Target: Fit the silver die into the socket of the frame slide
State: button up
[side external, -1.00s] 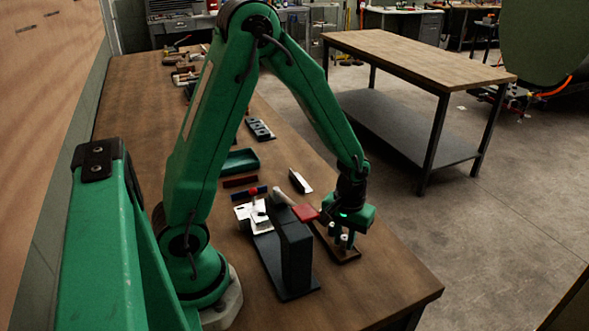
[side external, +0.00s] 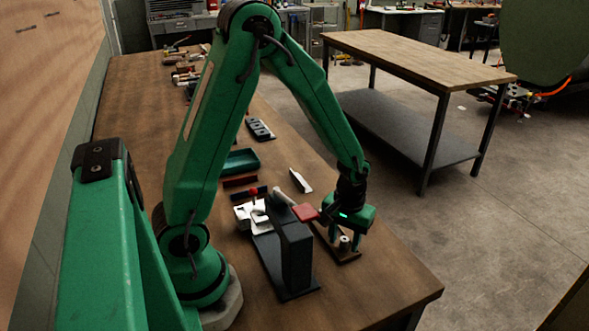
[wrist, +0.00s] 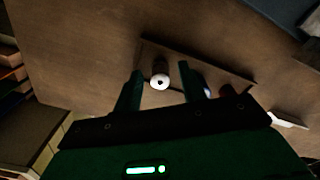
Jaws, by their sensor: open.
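My gripper (side external: 346,240) is open and low over a dark brown wooden rack (side external: 352,258) near the table's right edge. In the wrist view its two fingers (wrist: 160,72) stand on either side of a small silver cylinder with a dark centre hole, probably the silver die (wrist: 159,81); no finger visibly touches it. The die also shows in the side view (side external: 344,242). A dark upright frame (side external: 296,255) with a red handle stands left of my gripper. I cannot make out the slide's socket.
A green tray (side external: 241,161), dark bars and a pale angled strip (side external: 300,181) lie farther back. The table's front right is clear.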

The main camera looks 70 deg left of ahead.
aim_at(344, 239)
jog(key=shift+r, duration=3.7)
jog(key=shift+s, duration=0.1)
jog(key=shift+r, duration=0.15)
jog(key=shift+s+r, duration=0.2)
jog(key=shift+r, duration=0.4)
jog(key=s+r+m+t, duration=0.5)
jog(key=s+r, duration=0.6)
jog(key=r, duration=0.3)
jog(key=shift+s+d+m+t, duration=0.25)
jog(key=shift+m+t, duration=0.05)
jog(key=shift+m, duration=0.6)
jog(key=shift+r, duration=0.1)
jog(key=shift+c, duration=1.1)
